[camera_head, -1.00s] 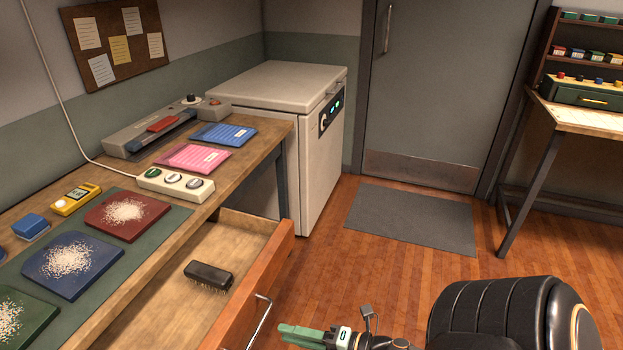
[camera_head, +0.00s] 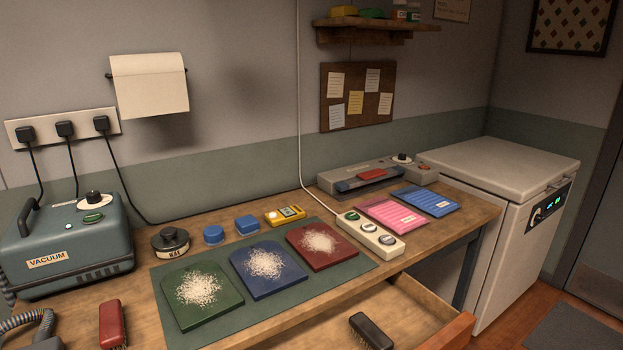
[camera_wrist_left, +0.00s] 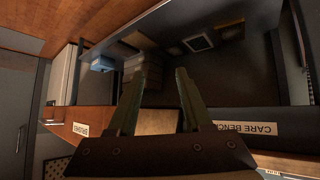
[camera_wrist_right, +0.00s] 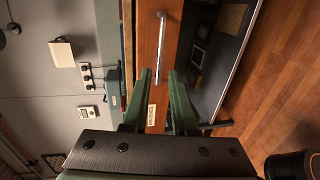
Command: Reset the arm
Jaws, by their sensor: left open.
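My left gripper (camera_wrist_left: 161,76) shows in the left wrist view, its two green fingers apart with nothing between them. Neither gripper shows in the head view.
The bench holds a vacuum unit (camera_head: 68,248) and green, blue and red boards (camera_head: 322,252) with pale granules. A drawer (camera_head: 425,318) stands open below with a dark brush (camera_head: 371,331) in it. A white cabinet (camera_head: 505,220) stands right of the bench.

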